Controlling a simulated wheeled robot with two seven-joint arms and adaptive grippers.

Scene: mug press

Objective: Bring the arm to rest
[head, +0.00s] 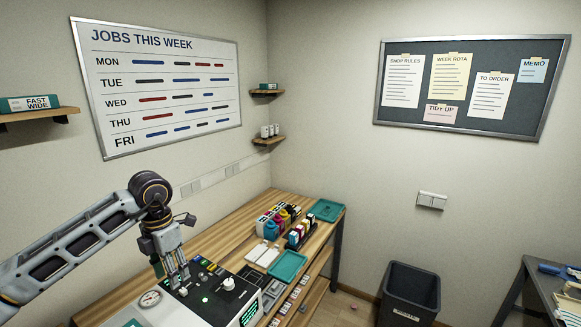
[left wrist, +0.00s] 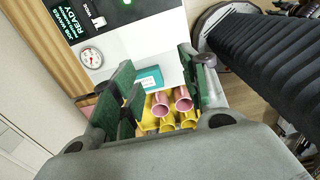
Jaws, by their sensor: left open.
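My left arm comes in from the left in the head view. Its gripper (head: 178,278) points down over the black-topped panel of a white machine (head: 195,312), close to its gauge (head: 150,297); whether it touches the panel I cannot tell. In the left wrist view the two green-padded fingers (left wrist: 163,88) stand apart with nothing held between them. Beyond them are pink mug-like cylinders (left wrist: 183,100) and yellow ones (left wrist: 187,121), with a teal box (left wrist: 149,78) behind. My right gripper is in neither view.
On the wooden bench (head: 205,247), ink bottles (head: 270,228), a teal tray (head: 288,266) and another teal tray (head: 326,210) stand beyond the machine. A dark bin (head: 409,292) is on the floor to the right. Space above the bench is free.

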